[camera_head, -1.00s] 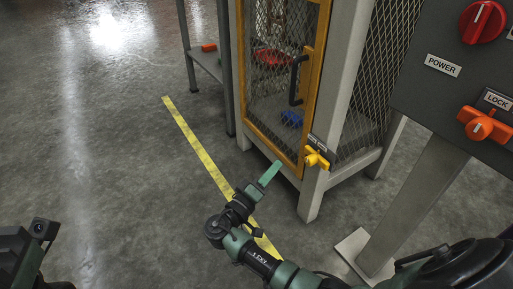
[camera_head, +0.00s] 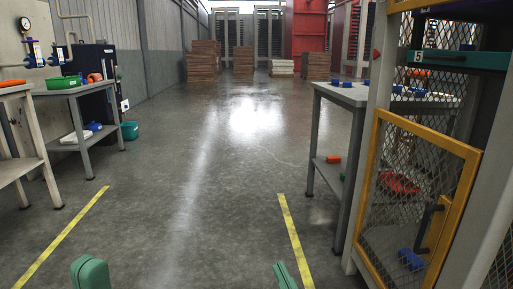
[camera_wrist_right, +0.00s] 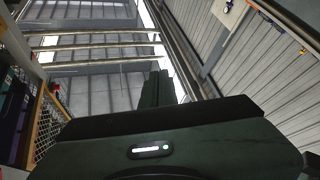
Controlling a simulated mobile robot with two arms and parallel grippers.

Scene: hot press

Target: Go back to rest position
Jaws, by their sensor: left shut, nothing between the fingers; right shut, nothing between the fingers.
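My left gripper (camera_head: 90,273) shows as green fingertips at the lower left edge of the head view. It is shut and empty. My right gripper (camera_head: 285,276) shows as narrow green fingertips at the bottom, right of the middle. It is shut and empty, left of the orange-framed mesh door and apart from it. In the right wrist view its dark green fingers (camera_wrist_right: 157,88) are together and point up toward the ceiling. The rest of both arms is out of the head view.
The mesh cage door (camera_head: 467,185) with a black handle stands at the right. A grey table (camera_head: 347,93) is beside it. Another table (camera_head: 58,92) with a green bin (camera_head: 63,82) is at the left. Yellow floor lines (camera_head: 60,238) flank clear floor (camera_head: 215,185).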

